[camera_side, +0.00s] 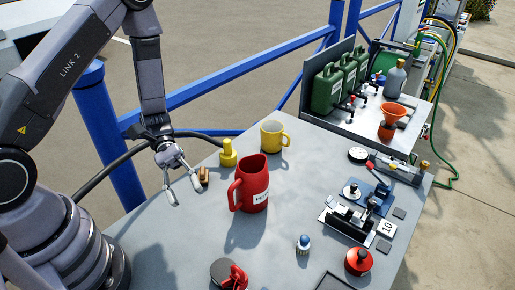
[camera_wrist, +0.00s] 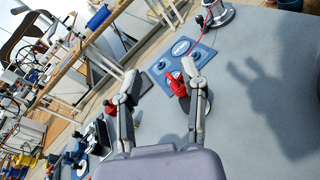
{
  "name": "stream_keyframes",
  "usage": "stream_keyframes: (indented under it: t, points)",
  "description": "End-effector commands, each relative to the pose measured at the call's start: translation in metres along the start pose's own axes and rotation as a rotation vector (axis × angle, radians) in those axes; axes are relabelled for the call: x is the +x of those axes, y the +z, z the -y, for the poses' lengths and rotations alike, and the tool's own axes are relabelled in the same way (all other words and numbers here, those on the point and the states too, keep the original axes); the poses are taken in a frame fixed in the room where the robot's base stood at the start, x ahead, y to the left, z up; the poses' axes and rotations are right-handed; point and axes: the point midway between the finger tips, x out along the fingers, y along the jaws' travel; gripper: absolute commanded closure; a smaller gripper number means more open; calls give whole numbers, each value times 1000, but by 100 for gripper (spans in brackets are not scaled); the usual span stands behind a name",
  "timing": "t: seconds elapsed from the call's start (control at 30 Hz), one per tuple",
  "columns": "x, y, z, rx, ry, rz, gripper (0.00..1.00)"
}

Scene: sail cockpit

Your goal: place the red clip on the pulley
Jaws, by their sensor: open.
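My gripper (camera_side: 184,198) is open above the left part of the grey table, left of a red jug, with nothing seen between its fingers in the side view. In the wrist view my gripper (camera_wrist: 158,72) also has its fingers spread. A small red piece (camera_wrist: 176,86) shows beside the right finger and may be the red clip; I cannot tell whether they touch. A blue plate (camera_wrist: 204,55) with round fittings lies beyond the fingertips. I cannot pick out the pulley for certain in either view.
The red jug (camera_side: 254,190), a yellow mug (camera_side: 272,136), a yellow bottle (camera_side: 228,154) and a brown block (camera_side: 204,175) stand near my gripper. A red pot (camera_side: 358,263) and a blue-topped bottle (camera_side: 303,244) are nearer the front.

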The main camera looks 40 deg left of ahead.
Motion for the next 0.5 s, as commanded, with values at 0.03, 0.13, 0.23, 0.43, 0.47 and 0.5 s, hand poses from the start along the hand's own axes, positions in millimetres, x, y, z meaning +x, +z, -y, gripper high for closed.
stream_keyframes:
  t: [0.03,0.13,0.23,0.43,0.47,0.5]
  points:
    - [-8,19,-5,76,-70,-50,58]
    - [-21,51,-4,201,-214,-154,58]
    - [-34,80,-1,322,-350,-282,58]
    - [-64,131,11,555,-581,-598,58]
    - [-69,138,13,588,-610,-653,58]
    - [-76,148,15,633,-646,-727,58]
